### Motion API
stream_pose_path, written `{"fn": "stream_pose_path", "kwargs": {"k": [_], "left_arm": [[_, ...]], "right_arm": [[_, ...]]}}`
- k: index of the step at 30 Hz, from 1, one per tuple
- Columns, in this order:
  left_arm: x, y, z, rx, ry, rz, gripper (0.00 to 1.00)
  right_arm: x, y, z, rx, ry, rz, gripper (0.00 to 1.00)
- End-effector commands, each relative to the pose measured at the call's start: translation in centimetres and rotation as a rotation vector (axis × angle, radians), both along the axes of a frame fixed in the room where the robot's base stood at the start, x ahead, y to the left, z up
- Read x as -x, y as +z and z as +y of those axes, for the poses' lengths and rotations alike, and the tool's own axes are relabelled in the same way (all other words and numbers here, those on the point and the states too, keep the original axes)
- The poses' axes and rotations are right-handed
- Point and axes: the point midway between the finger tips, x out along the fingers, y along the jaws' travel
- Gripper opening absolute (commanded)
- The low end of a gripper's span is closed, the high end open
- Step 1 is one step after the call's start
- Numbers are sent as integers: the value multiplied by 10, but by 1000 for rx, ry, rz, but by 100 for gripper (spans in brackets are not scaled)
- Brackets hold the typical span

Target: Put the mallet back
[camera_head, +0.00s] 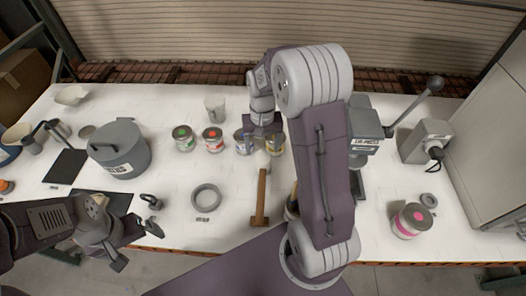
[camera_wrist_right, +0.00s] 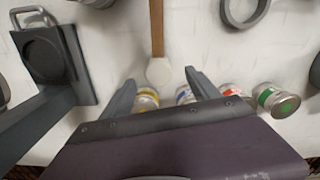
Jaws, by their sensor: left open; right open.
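The mallet has a brown wooden handle (camera_head: 261,197) and a pale round head (camera_head: 262,159). It lies on the white table with its handle toward the front edge. In the right wrist view its head (camera_wrist_right: 158,72) sits between and just beyond my open fingertips, with the handle (camera_wrist_right: 157,28) running away. My right gripper (camera_wrist_right: 161,84) is open and empty, above the table near the head. In the head view my right wrist partly hides this gripper. I cannot make out the mallet's storage place.
Several paint cans, including a green-labelled can (camera_head: 184,139) and a red-labelled can (camera_head: 213,139), stand left of the mallet. A grey ring (camera_head: 205,197) lies left of the handle. A lidded grey pot (camera_head: 119,150) is further left. A press (camera_head: 366,128) and pink-labelled can (camera_head: 411,221) stand right.

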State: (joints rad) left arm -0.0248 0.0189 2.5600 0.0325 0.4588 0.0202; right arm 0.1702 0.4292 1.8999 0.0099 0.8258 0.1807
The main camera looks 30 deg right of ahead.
Motion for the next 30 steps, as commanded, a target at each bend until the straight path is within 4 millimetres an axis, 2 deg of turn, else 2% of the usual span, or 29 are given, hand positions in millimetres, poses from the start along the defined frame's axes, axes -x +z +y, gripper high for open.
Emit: {"fn": "stream_pose_path", "kwargs": {"k": [4, 7, 10, 13, 19, 24, 30], "left_arm": [[0, 0, 0, 0, 0, 0, 100], [0, 0, 0, 0, 0, 0, 100], [0, 0, 0, 0, 0, 0, 100], [0, 0, 0, 0, 0, 0, 100], [0, -2, 0, 0, 0, 0, 100], [0, -38, 0, 0, 0, 0, 100], [0, -31, 0, 0, 0, 0, 100]], "right_arm": [[56, 3, 41, 3, 167, -58, 70], [92, 0, 58, 6, 265, -95, 70], [115, -4, 66, 7, 322, -117, 70], [121, -5, 67, 8, 337, -123, 70], [121, -7, 67, 7, 335, -121, 70], [121, -43, 67, 8, 334, -119, 70], [121, -36, 67, 8, 334, -119, 70]]}}
